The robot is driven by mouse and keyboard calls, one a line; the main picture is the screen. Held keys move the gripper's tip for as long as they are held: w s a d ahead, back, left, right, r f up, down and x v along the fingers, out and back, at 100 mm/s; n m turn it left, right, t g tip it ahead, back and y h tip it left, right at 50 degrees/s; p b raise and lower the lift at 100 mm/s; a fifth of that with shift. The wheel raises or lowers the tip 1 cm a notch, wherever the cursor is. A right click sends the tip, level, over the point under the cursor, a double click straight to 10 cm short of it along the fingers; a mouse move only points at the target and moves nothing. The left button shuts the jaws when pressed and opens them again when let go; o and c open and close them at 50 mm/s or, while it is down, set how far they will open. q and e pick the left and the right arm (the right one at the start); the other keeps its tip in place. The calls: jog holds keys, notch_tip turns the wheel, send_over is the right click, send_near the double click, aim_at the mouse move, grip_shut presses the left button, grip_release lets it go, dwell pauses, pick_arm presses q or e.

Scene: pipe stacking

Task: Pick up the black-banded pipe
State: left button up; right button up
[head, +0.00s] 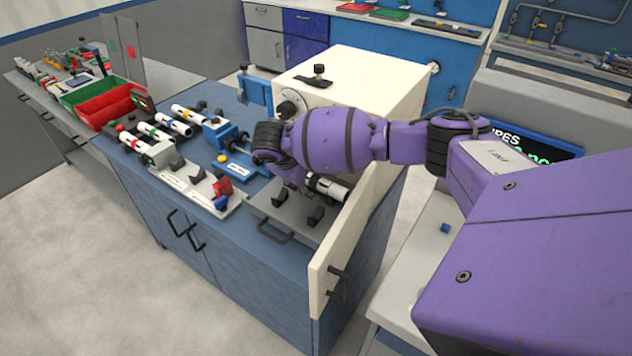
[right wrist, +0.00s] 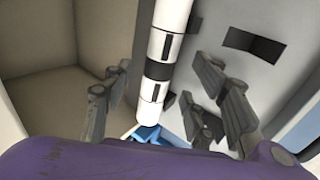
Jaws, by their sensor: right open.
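The black-banded pipe (head: 331,189) is white and lies at the metal tray with black cradles (head: 283,210), below my right wrist in the head view. In the right wrist view the pipe (right wrist: 159,70) runs down the middle, with a wide black band and thin dark marks. My right gripper (right wrist: 165,75) is open, with fingers on both sides of the pipe and visible gaps to it. In the head view my wrist hides most of this gripper and part of the pipe. My left gripper is not in view.
A cream cabinet (head: 388,75) stands behind my arm, with its open door (head: 340,245) at the tray's right. Other banded pipes (head: 150,131) lie left of a blue fixture (head: 217,130). A red bin (head: 105,103) stands farther left. Floor is clear in front.

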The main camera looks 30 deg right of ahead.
aim_at(314, 179)
jog(key=x, duration=0.2)
jog(key=shift+w+d+f, duration=0.2)
jog(key=shift+f, duration=0.1)
jog(key=shift+w+d+f, duration=0.1)
jog(key=shift+d+f, duration=0.05)
jog(key=shift+f, duration=0.1)
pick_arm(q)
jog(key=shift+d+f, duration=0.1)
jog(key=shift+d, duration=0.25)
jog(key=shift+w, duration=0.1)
pick_arm(e)
jog(key=shift+c, duration=0.2)
jog(key=c, duration=1.2)
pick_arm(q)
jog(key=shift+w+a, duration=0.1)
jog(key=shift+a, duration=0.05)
pick_arm(e)
jog(key=shift+r, duration=0.1)
jog(key=shift+c, duration=0.2)
